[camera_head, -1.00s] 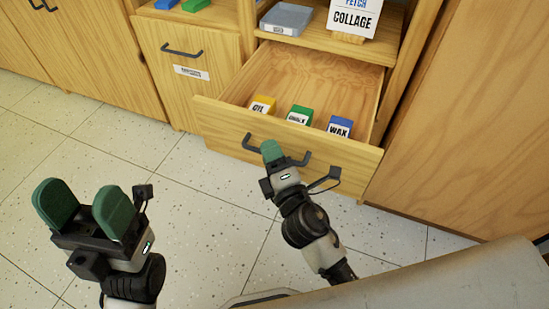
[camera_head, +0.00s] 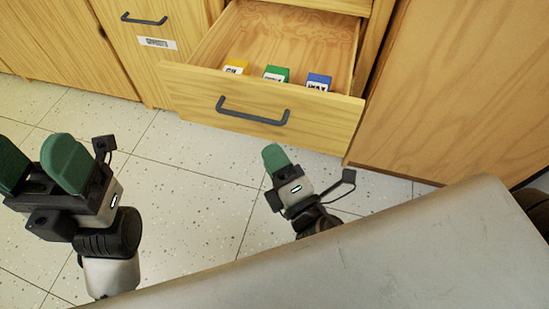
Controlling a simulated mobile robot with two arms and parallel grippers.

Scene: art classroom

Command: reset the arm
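My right gripper (camera_head: 275,158) is low over the floor in front of the open drawer (camera_head: 262,105), below the drawer's dark handle (camera_head: 252,112) and apart from it. Only one green finger shape shows, so its opening cannot be judged. My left gripper (camera_head: 36,155) is at the left edge, with its two green fingers spread and nothing between them.
The drawer stands pulled out and holds a yellow box (camera_head: 235,67), a green box (camera_head: 276,74) and a blue box (camera_head: 318,82). A grey surface (camera_head: 400,245) crosses the lower right. Speckled floor lies between.

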